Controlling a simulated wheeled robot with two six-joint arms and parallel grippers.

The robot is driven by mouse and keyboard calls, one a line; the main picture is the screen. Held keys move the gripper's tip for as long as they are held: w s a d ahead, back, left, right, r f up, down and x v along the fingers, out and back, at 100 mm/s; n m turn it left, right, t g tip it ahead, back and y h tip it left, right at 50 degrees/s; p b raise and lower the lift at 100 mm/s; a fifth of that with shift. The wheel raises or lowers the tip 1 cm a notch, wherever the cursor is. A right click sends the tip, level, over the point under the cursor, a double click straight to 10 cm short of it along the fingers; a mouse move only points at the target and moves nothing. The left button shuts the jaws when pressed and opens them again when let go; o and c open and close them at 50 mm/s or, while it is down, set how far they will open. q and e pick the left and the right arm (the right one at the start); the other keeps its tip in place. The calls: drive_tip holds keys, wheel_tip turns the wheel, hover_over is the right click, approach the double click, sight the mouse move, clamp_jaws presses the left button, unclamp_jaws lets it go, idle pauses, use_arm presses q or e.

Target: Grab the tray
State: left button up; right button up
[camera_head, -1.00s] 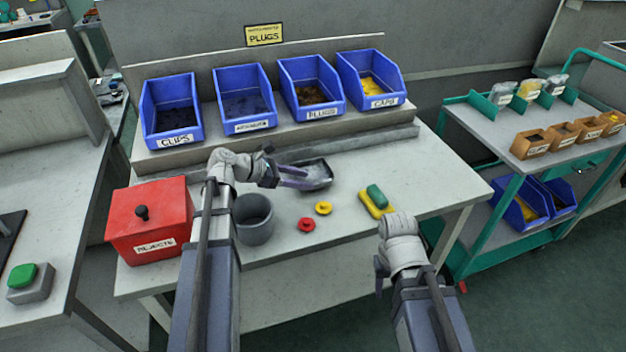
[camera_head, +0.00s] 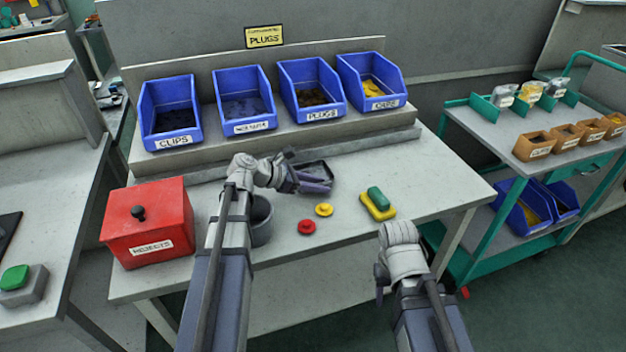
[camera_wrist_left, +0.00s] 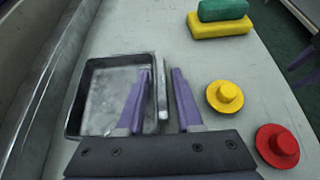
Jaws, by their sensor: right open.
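The tray (camera_head: 308,165) is a small dark grey metal tray lying on the workbench in front of the blue bins. It also shows in the left wrist view (camera_wrist_left: 92,100). My left gripper (camera_head: 324,182) is low over its near side and hides part of it. In the left wrist view its purple fingers (camera_wrist_left: 163,75) are apart, one over the inside of the tray and one outside, with the tray's right wall between them. Gaps show on both sides of the wall. My right gripper (camera_head: 380,283) is open and empty off the bench's front edge.
A grey cup (camera_head: 262,222) and a red rejects box (camera_head: 150,222) stand left. The bench's right end is clear.

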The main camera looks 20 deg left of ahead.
use_arm(q)
clamp_jaws()
drive_tip(key=shift+r, duration=0.15)
idle(0.4)
wheel_tip(320, 180, up, 10)
drive_tip(key=p, duration=1)
